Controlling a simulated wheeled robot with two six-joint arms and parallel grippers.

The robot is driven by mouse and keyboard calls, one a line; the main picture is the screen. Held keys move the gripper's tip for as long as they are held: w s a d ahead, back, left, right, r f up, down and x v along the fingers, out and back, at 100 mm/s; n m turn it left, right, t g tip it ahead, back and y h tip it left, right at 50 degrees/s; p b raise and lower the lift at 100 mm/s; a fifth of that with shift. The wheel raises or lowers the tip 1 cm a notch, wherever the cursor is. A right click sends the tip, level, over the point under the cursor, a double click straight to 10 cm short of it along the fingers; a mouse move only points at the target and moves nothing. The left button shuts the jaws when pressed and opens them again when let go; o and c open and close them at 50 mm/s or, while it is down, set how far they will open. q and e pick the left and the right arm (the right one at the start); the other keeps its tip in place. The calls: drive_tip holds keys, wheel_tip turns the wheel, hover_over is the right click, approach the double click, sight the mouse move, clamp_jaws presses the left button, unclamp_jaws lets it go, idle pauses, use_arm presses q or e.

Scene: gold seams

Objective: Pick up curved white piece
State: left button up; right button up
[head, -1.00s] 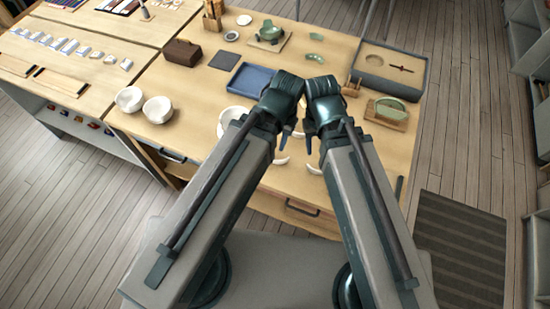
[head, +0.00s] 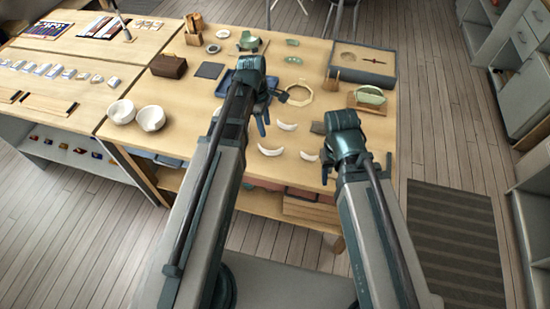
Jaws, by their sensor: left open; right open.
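Curved white pieces lie apart on the wooden table in the head view: one (head: 287,126) in the middle, one (head: 270,151) nearer the front edge, and a smaller one (head: 309,156) to the right of it. My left gripper (head: 270,112) is open and empty, above the table just left of the middle piece. My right gripper (head: 354,165) is open and empty, right of the small piece near the table's front right. Neither gripper appears to touch a piece. My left arm hides part of the table behind it.
Two white bowls (head: 121,111) stand at the left. A blue tray (head: 222,88) lies partly behind my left arm. A pale ring (head: 299,95) is behind the pieces. A green piece on a wooden stand (head: 370,96) and a grey box (head: 362,68) are at the right.

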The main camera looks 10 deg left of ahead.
use_arm(q)
drive_tip(key=b, duration=0.9)
hover_over(270, 151)
drive_tip(key=shift+w+a+f, duration=0.1)
drive_tip(key=shift+a+f, duration=0.1)
drive_tip(key=shift+f, duration=1.95)
drive_tip(key=shift+a+f, duration=0.15)
drive_tip(key=shift+f, duration=2)
drive_tip(key=shift+f, duration=0.1)
wheel_tip(270, 151, down, 5)
drive_tip(key=b, duration=0.5)
drive_tip(key=shift+f, duration=0.1)
clamp_jaws()
